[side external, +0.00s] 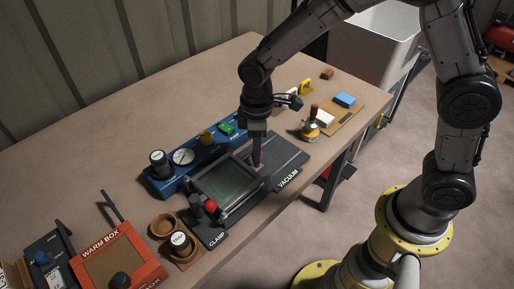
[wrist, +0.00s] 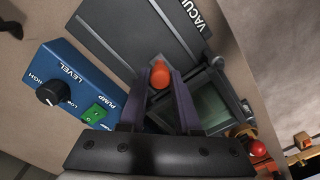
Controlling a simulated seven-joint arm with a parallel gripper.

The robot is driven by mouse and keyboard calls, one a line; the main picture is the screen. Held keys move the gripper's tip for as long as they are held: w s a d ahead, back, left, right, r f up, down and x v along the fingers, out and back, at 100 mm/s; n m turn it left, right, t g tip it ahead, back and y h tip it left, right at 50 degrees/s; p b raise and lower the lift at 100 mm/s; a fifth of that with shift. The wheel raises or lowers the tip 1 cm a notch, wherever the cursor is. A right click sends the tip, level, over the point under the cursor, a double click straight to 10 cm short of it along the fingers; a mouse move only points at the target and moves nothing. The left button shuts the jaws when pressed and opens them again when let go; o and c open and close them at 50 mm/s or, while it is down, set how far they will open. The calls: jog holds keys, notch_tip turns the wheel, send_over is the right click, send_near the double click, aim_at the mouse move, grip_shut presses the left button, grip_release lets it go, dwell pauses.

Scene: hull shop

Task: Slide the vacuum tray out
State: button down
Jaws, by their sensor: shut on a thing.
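The vacuum station is a dark grey base plate marked VACUUM (side external: 289,166). A dark-framed tray with a greenish pane (side external: 222,184) sits between the VACUUM and CLAMP labels, and its pane also shows in the wrist view (wrist: 210,107). My gripper (side external: 258,163) points down at the tray's VACUUM-side edge. In the wrist view, its purple fingers (wrist: 161,88) are shut on an orange knob (wrist: 159,73). The fingers hide the knob's base, so I cannot see how it joins the tray. The bare VACUUM part of the plate (wrist: 145,30) lies beyond the fingers.
A blue pump box (side external: 165,183) with a gauge and green switch stands close behind the tray. A red knob (side external: 211,206) stands at the clamp end. An orange warm box (side external: 118,258) is at lower left.

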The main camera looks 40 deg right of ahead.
dwell(0.8)
jog(key=d, duration=1.2)
jog(key=shift+d, duration=0.25)
jog(key=c, duration=0.6)
grip_release()
notch_tip(320, 180, up, 14)
jog(key=shift+r, duration=0.1)
